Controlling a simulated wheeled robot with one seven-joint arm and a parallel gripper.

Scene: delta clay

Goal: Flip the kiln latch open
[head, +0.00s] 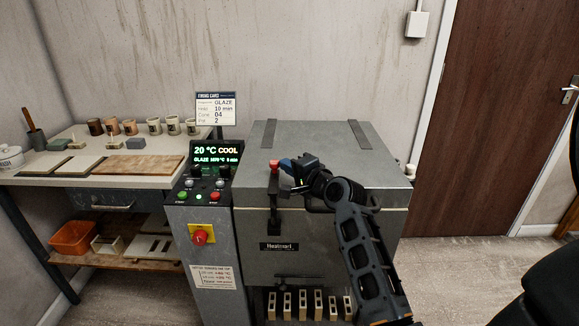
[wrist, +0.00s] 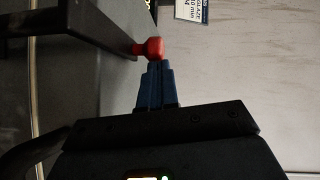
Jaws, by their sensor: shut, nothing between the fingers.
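The grey kiln (head: 325,243) stands in the middle of the head view with its lid (head: 320,150) down. Its latch (head: 274,190) is a dark upright bar at the front, left of centre, with a red knob (head: 274,166) at its top. The red knob also shows in the wrist view (wrist: 149,48), at the end of the dark bar. My gripper (head: 285,165) has blue fingers and is shut and empty, just right of the knob. In the wrist view the shut fingertips (wrist: 157,68) are right at the knob; I cannot tell whether they touch it.
A control post (head: 213,245) with a lit "20 °C COOL" display (head: 215,152) and a red knob on yellow stands left of the kiln. Further left is a bench (head: 90,179) with cups and boards. A brown door (head: 495,120) is at right, with clear floor before it.

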